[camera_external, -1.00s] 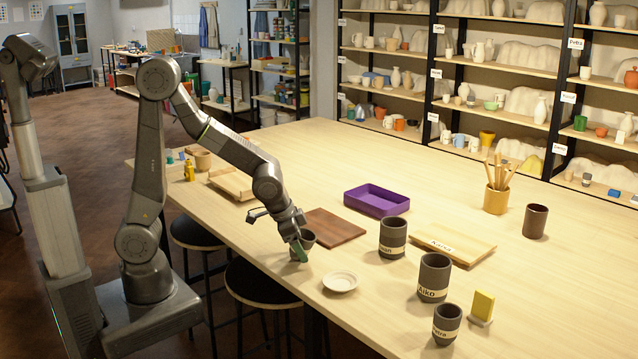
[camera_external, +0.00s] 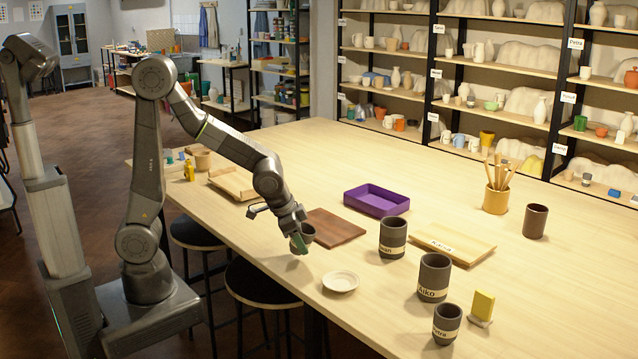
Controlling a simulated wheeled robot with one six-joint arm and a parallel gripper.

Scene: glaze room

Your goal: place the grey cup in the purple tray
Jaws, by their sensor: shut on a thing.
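The purple tray (camera_external: 376,201) lies flat on the table behind and to the right of my gripper. It looks empty.
The brown board (camera_external: 338,229) lies between my gripper and the tray. A pale dish (camera_external: 341,281) is at front right of the gripper. Dark labelled cups (camera_external: 393,238) (camera_external: 434,277) (camera_external: 447,323) stand further right. The table beyond the tray is clear.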

